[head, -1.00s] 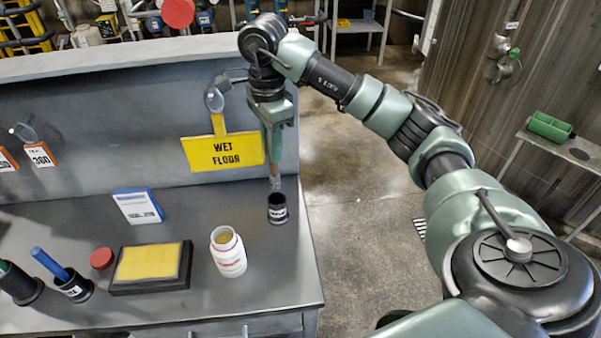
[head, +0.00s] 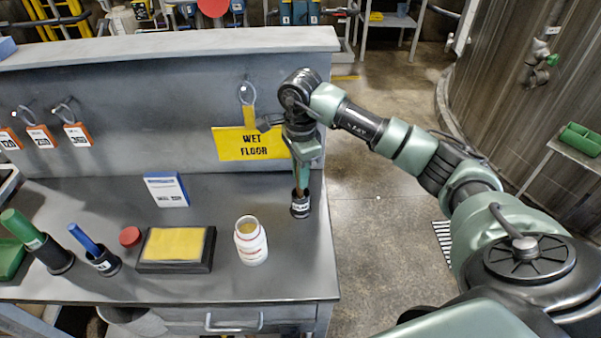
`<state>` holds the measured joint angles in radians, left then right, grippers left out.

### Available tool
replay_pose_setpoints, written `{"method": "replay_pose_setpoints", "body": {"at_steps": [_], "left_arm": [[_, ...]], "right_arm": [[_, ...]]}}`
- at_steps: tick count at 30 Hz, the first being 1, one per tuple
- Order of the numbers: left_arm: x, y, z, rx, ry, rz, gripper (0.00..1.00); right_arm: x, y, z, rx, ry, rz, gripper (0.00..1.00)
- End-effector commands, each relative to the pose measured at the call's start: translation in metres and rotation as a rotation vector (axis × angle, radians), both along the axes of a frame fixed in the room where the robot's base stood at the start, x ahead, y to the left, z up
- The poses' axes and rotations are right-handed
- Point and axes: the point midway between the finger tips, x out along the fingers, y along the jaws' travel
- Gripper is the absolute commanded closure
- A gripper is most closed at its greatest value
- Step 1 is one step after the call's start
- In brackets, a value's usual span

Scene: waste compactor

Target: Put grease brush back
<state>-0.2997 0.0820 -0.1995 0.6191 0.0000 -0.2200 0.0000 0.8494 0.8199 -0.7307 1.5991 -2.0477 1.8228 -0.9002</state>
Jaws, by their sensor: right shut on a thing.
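My right gripper (head: 303,152) is above the right end of the workbench, pointing down and shut on the grease brush (head: 301,178). The brush hangs roughly upright, its lower end at the mouth of a small black labelled cup (head: 300,207) near the bench's right edge. Its tip is hidden at the cup's rim, so I cannot tell how deep it sits. My left gripper is not in view.
A white jar (head: 251,243), a yellow pad in a black tray (head: 148,267), a red cap (head: 130,237) and a white-blue box (head: 166,190) stand to the left. Two more holders (head: 105,263) hold blue and green handles. A yellow wet-floor sign (head: 240,144) hangs behind.

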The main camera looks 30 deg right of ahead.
Motion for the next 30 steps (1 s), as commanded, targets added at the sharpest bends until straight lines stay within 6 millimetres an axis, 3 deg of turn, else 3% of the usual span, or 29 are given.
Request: {"method": "replay_pose_setpoints", "body": {"at_steps": [3,4,6,18,20,30], "left_arm": [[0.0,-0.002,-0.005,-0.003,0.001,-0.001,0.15],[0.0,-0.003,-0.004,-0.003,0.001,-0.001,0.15],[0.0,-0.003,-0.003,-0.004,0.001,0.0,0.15],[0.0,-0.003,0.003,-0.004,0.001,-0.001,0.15],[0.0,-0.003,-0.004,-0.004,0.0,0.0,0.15],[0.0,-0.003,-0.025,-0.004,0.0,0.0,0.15]], "right_arm": [[0.0,0.0,-0.004,0.0,0.0,0.0,1.0],[0.0,0.0,-0.004,0.0,0.0,0.0,0.8],[0.0,0.0,-0.003,0.0,0.0,0.0,0.6],[0.0,0.0,0.003,0.0,0.001,0.0,0.6],[0.001,0.0,0.007,0.0,-0.002,0.0,0.6],[0.001,0.0,0.078,-0.002,-0.006,0.0,0.6]]}}
